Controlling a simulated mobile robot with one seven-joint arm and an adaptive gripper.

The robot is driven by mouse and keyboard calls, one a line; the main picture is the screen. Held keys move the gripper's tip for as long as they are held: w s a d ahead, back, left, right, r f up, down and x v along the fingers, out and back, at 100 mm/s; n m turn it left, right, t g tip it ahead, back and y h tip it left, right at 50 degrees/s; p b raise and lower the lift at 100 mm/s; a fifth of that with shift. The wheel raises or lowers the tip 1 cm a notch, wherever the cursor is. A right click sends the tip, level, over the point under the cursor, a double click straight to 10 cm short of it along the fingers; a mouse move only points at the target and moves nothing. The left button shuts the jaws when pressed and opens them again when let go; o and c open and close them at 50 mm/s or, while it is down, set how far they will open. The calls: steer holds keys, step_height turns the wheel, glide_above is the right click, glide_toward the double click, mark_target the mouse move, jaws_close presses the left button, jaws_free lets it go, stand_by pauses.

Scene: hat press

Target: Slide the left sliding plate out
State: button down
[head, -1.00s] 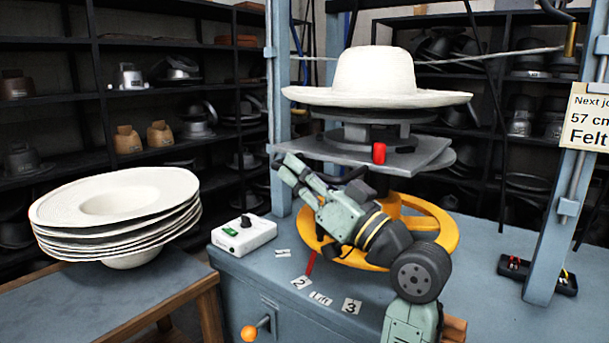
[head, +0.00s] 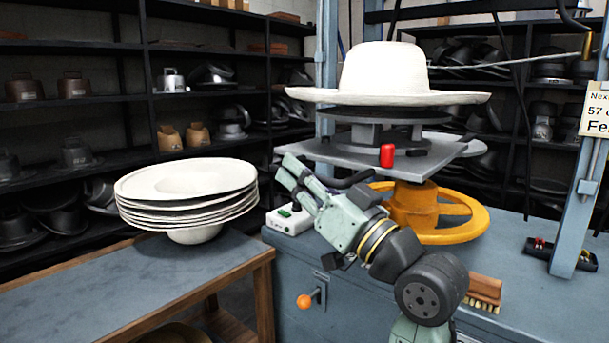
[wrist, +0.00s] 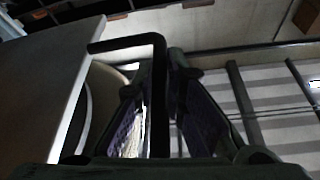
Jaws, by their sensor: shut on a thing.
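The left sliding plate (head: 335,152) is a flat grey plate under the pale wide-brimmed hat (head: 385,72) on the press. A red cylinder (head: 387,155) stands at its front edge. A bent black handle (head: 352,180) shows at the plate's near side, partly behind my gripper. My gripper (head: 288,168) is at the plate's left front, just below its edge. In the wrist view, the plate (wrist: 45,85) fills the left side. The handle (wrist: 125,42) runs out from it and bends down between my fingers (wrist: 165,75), which are shut on it.
A stack of white hats (head: 188,190) stands on the wooden-framed table (head: 90,285) at left. A white control box (head: 290,220) sits behind my gripper. The yellow handwheel (head: 470,215) is below the plate. A blue post (head: 575,220) stands at right.

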steer(key=shift+s+a, duration=0.3)
steer(key=shift+s, duration=0.05)
steer(key=c, duration=1.7)
jaws_free()
steer(key=shift+a, duration=0.1)
steer(key=shift+o, duration=0.2)
steer(key=v, duration=1.2)
